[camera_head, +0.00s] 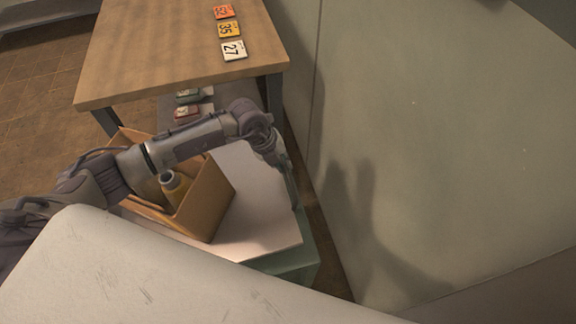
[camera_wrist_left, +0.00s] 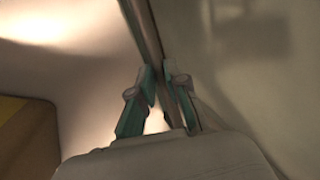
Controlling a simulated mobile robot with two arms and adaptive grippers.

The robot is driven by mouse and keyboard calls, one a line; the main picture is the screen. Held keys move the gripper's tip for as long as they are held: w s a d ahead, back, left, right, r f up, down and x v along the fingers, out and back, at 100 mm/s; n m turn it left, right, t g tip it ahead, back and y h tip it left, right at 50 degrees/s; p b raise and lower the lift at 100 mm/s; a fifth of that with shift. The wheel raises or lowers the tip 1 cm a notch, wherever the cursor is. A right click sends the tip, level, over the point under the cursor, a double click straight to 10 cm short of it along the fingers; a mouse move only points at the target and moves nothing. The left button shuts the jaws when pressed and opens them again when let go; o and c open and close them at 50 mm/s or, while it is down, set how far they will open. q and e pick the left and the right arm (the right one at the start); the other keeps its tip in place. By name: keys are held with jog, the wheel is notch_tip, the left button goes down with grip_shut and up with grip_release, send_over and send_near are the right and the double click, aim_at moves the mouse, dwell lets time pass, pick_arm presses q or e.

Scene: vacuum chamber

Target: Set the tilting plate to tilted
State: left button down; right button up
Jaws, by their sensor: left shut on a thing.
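The tilting plate appears to be the pale flat top (camera_head: 265,228) on a grey-green base (camera_head: 298,262) in the head view. Its exact tilt is hard to judge. My left gripper (camera_head: 292,198) reaches over to the plate's right edge. In the left wrist view my left gripper (camera_wrist_left: 163,82) has its teal fingers on either side of a thin upright edge, with the pale plate surface (camera_wrist_left: 85,85) to the left. It is shut on that edge, which seems to be the plate's. My right gripper is not in view.
A wooden table (camera_head: 160,50) with numbered cards (camera_head: 233,50) is behind. A large pale wall (camera_head: 440,130) is close on the right, across a narrow floor gap.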

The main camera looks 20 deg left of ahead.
pick_arm(q)
jog(key=s+a+r+t+h+p, duration=0.1)
jog(key=a+r+p, duration=0.3)
jog(key=r, duration=0.8)
jog(key=shift+s+a+t+h, duration=0.35)
jog(key=shift+s+h, duration=0.25)
jog(key=shift+s, duration=0.3)
jog(key=c, duration=1.2)
grip_release()
jog(key=shift+s, duration=0.1)
jog(key=v, duration=1.2)
